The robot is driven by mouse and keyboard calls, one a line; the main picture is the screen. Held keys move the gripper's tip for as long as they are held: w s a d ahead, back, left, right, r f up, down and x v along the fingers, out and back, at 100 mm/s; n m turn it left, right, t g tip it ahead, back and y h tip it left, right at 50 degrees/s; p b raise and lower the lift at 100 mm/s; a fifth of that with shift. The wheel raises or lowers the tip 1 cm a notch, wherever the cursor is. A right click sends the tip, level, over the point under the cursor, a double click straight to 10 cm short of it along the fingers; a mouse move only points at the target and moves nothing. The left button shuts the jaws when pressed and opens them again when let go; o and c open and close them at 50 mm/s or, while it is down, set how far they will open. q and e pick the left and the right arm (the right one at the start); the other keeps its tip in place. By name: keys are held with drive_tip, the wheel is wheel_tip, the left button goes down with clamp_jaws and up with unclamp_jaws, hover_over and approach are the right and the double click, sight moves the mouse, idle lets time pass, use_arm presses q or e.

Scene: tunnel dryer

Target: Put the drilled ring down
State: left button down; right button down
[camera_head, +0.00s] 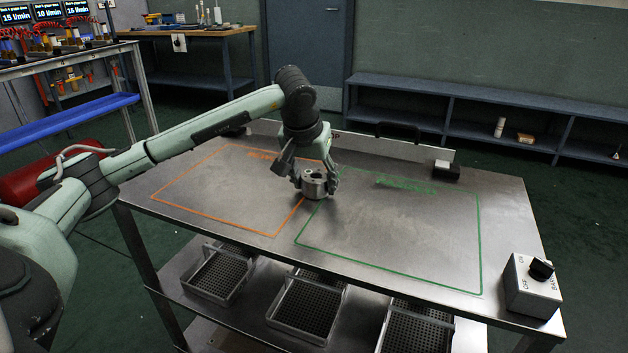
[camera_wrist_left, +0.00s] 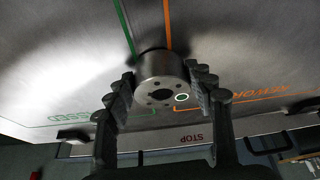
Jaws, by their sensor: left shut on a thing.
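The drilled ring (camera_head: 314,184) is a short grey metal cylinder with a central hole and several small holes in its face. It is at the steel table's middle, by the gap between the orange outline (camera_head: 215,212) and the green outline (camera_head: 400,276). My left gripper (camera_head: 316,180) is shut on the ring from above. In the left wrist view the ring (camera_wrist_left: 163,80) sits between the two fingers (camera_wrist_left: 160,92). The ring is at or very near the table top (camera_head: 385,230); I cannot tell whether it touches. My right gripper is not in view.
A switch box (camera_head: 532,284) stands at the table's near right corner. A small dark block with a white top (camera_head: 446,170) is at the back edge. Perforated trays (camera_head: 308,306) fill the lower shelf. Both outlined areas are otherwise clear.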

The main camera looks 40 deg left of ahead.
use_arm(q)
drive_tip(key=shift+r, duration=0.1)
drive_tip(key=c, duration=0.6)
unclamp_jaws()
drive_tip(key=v, duration=1.2)
drive_tip(key=shift+s, duration=0.1)
